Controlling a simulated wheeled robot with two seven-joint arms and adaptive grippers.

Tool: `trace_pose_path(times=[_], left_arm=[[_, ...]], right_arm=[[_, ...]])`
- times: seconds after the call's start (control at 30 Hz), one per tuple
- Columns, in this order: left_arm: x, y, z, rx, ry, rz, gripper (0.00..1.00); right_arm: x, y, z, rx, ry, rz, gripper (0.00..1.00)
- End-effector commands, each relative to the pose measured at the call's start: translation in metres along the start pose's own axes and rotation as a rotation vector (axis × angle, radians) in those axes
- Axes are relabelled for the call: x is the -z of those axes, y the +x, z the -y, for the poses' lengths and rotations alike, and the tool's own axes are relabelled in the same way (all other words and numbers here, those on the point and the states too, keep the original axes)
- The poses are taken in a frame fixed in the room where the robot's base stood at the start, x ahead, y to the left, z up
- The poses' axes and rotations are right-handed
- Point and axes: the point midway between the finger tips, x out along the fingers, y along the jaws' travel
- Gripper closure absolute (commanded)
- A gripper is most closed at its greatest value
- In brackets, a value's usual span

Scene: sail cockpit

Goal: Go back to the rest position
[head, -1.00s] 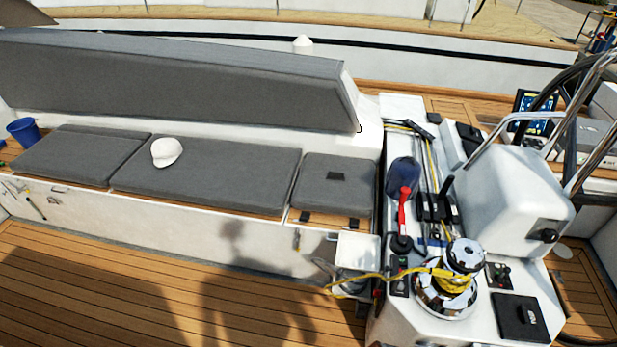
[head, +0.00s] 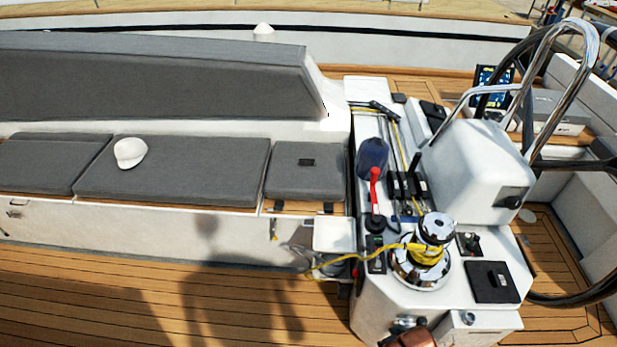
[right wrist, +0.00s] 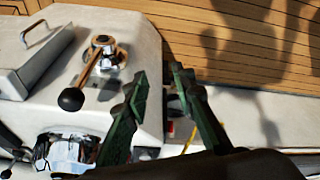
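My right gripper (right wrist: 160,72) shows in the right wrist view. Its two dark green fingers stand apart with nothing between them. It is over the white console side, near a lever with a black knob (right wrist: 71,99), and apart from it as far as I can see. My left gripper is not in view. Neither gripper shows clearly in the head view; a brown rounded shape at its bottom edge is too cut off to identify.
A winch (head: 421,262) with yellow rope sits on the white console (head: 375,310), beside a red-handled lever (head: 375,190). A steering wheel (head: 590,290) is at right. A white cap (head: 130,152) lies on the grey bench cushion (head: 190,175). The teak deck (head: 90,300) at left is clear.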

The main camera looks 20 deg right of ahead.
Motion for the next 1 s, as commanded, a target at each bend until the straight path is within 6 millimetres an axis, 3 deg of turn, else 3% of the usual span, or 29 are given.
trace_pose_path(times=[0.37,0.53,0.67,0.8,1.0], left_arm=[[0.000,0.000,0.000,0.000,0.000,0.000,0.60],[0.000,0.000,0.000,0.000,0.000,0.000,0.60],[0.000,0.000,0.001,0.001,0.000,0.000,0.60],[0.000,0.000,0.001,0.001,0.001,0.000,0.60],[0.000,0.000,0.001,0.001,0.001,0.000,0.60]], right_arm=[[-0.018,0.091,0.011,0.015,-0.015,0.038,0.76],[-0.044,0.157,0.020,0.026,-0.027,0.067,0.76],[-0.081,0.218,0.029,0.036,-0.040,0.093,0.76],[-0.132,0.275,0.038,0.046,-0.055,0.123,0.76],[-0.219,0.332,0.048,0.059,-0.078,0.165,0.76]])
